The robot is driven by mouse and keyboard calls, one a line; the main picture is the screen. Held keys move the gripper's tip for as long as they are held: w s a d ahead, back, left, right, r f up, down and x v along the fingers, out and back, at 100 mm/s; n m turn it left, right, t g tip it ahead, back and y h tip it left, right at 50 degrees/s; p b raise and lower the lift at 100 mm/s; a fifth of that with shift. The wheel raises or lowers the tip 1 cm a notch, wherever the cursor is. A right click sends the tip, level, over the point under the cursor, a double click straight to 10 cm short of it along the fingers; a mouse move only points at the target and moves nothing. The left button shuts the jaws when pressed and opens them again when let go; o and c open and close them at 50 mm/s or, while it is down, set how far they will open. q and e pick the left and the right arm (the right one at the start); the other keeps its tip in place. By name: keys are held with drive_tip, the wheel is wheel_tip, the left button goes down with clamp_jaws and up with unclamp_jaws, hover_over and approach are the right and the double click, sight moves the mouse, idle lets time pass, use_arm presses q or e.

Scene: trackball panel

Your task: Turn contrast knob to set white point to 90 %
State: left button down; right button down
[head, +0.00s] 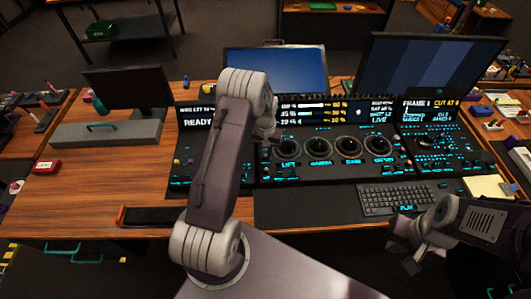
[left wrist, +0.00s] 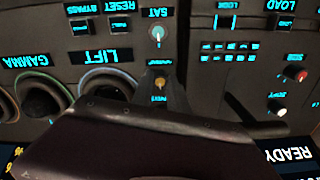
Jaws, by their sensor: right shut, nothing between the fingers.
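The small orange-capped knob (left wrist: 160,82) is in the middle of the left wrist view, below the SAT knob (left wrist: 158,33) there; its small label is too blurred to read, so I cannot tell whether it is the contrast knob. The dark body of my left gripper covers the bottom of that view, close to the orange-capped knob; contact cannot be told. In the head view my left gripper (head: 266,128) is over the left part of the trackball panel, partly hidden by its arm. My right gripper (head: 416,258) is shut and empty, in front of the keyboard. The percent display (head: 312,112) has bars and small numbers.
The trackball panel has several large rings, including LIFT (head: 286,149) and GAMMA. A keyboard (head: 396,200) lies in front on the right. Two monitors (head: 275,72) (head: 415,78) stand behind. The wooden desk left of the panel has a grey box (head: 105,130) and free room.

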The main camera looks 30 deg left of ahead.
use_arm(q)
drive_tip(key=shift+n, duration=0.3)
drive_tip(key=n, duration=0.5)
drive_tip(key=shift+n+p, duration=0.4)
drive_tip(key=n, duration=0.7)
drive_tip(key=shift+r, duration=0.1)
drive_tip(key=n, duration=0.6)
drive_tip(key=shift+n+p, duration=0.3)
drive_tip(key=shift+p, duration=0.05)
drive_tip(key=n, duration=0.6)
drive_tip(key=shift+n, duration=0.3)
drive_tip(key=c, duration=1.3)
unclamp_jaws()
